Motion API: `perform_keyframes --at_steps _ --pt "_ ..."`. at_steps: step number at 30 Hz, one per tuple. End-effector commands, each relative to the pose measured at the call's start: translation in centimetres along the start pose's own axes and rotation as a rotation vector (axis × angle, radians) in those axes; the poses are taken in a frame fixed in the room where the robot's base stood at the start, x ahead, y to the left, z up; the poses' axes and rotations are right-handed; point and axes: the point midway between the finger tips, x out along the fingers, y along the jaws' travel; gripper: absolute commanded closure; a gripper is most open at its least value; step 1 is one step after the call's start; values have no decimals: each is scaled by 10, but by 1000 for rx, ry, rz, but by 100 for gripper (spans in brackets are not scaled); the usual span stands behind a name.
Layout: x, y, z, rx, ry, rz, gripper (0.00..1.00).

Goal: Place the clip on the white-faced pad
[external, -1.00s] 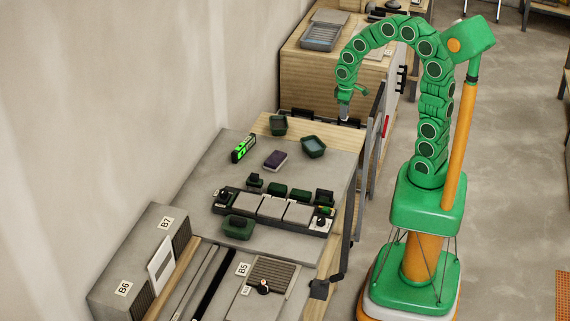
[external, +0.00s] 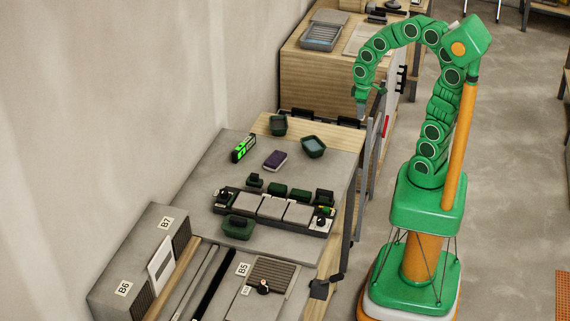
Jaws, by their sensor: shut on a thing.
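My gripper (external: 362,109) hangs at the end of the curved green arm, high off the right edge of the bench. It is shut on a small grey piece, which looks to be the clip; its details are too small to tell. A dark purple pad with a pale lower edge (external: 275,160) lies on the bench, left of and below my gripper in the picture. A row of pale square faces (external: 272,208) sits in a black holder nearer the camera. I cannot tell for certain which of these is the white-faced pad.
Green trays stand at the back (external: 278,126), back right (external: 313,147) and front (external: 238,229) of the grey bench (external: 210,160). A bright green and black device (external: 243,148) lies at the left. Several dark green blocks (external: 278,190) line the holder's far side.

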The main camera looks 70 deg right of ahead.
Motion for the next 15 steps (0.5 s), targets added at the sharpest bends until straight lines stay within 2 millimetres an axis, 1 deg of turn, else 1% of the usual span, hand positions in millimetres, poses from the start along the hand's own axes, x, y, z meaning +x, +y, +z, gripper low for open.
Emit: perform_keyframes --at_steps 5,8,15 --pt "-2 -7 -12 -1 0 1 88" --pt "-5 -16 -26 0 -1 1 88" --pt "-14 -50 -66 3 2 3 88"
